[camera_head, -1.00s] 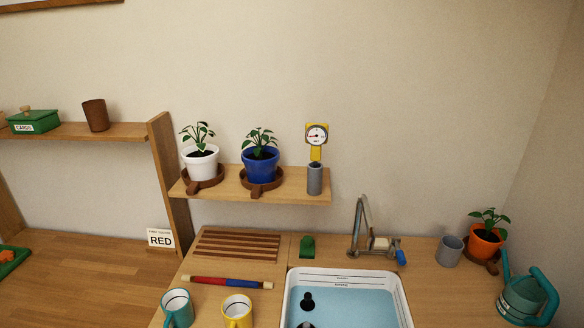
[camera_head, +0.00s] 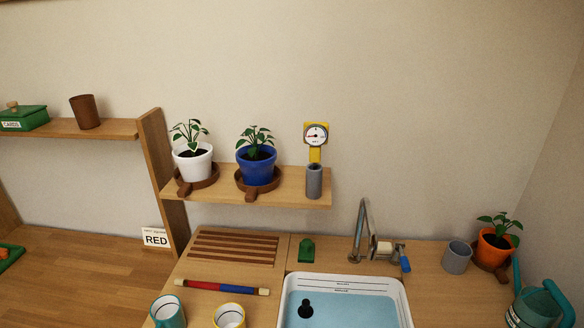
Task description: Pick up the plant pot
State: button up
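Three potted plants are in view. A white plant pot (camera_head: 193,165) and a blue plant pot (camera_head: 256,167) stand upright on brown handled saucers on the wall shelf (camera_head: 295,193). An orange plant pot (camera_head: 494,250) stands on a brown saucer (camera_head: 488,267) at the right end of the counter, by the wall. Each pot has dark soil and a green leafy plant. My gripper does not show in this view, and nothing is seen touching any pot.
A gauge (camera_head: 316,136) stands above a grey cylinder (camera_head: 314,182) on the wall shelf. A grey cup (camera_head: 457,257) is beside the orange pot, with a teal watering can (camera_head: 538,306) in front. A metal tap (camera_head: 362,235) rises behind the water-filled basin (camera_head: 400,300).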

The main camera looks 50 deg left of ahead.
aim_at(257, 162)
jog(key=z, duration=0.5)
jog(key=k, duration=1.35)
jog(key=u, duration=1.85)
jog(key=i, duration=0.5)
jog(key=u, duration=0.05)
